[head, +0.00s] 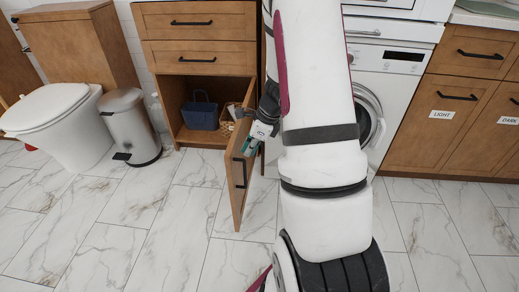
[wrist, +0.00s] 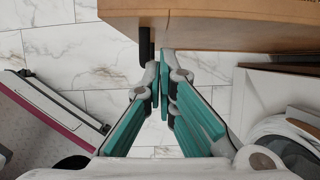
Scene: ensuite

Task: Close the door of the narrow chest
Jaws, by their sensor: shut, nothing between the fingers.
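The narrow chest (head: 196,58) is a brown wooden unit with two shut drawers above an open compartment. Its door (head: 242,185) is hinged on the right and stands wide open towards me, with a black handle (head: 239,173) on its outer face. In the wrist view the door (wrist: 215,32) crosses the top, with the handle (wrist: 146,45) below its edge. My gripper (head: 249,147) is on the outer side of the door, close to the handle. In the wrist view my gripper (wrist: 158,82) is shut and empty. I cannot tell whether its tips touch the door.
A blue basket (head: 201,112) and a wicker basket (head: 229,122) sit inside the compartment. A pedal bin (head: 129,125) and a toilet (head: 55,120) stand at left. A washing machine (head: 390,85) stands right of the chest. The marble floor (head: 155,215) in front is clear.

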